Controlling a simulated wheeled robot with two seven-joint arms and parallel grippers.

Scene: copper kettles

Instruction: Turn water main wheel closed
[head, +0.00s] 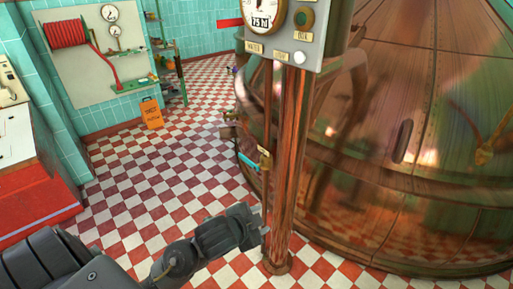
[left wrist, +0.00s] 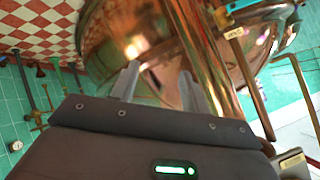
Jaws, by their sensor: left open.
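I cannot make out a water main wheel clearly in either view. A blue handle (head: 249,162) with a small brass tag (head: 264,158) sits on the thin pipe beside the thick copper column (head: 291,165). The blue handle also shows at the top of the left wrist view (left wrist: 243,5), above its tag (left wrist: 235,32). My left gripper (head: 264,229) is low beside the column, below the handle and apart from it. In the left wrist view, its two fingers (left wrist: 158,82) stand apart with nothing seen between them. My right gripper does not show.
A large copper kettle (head: 400,180) fills the right side. A gauge panel (head: 285,42) tops the column. A red counter (head: 38,200) stands left. Checkered floor between is clear.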

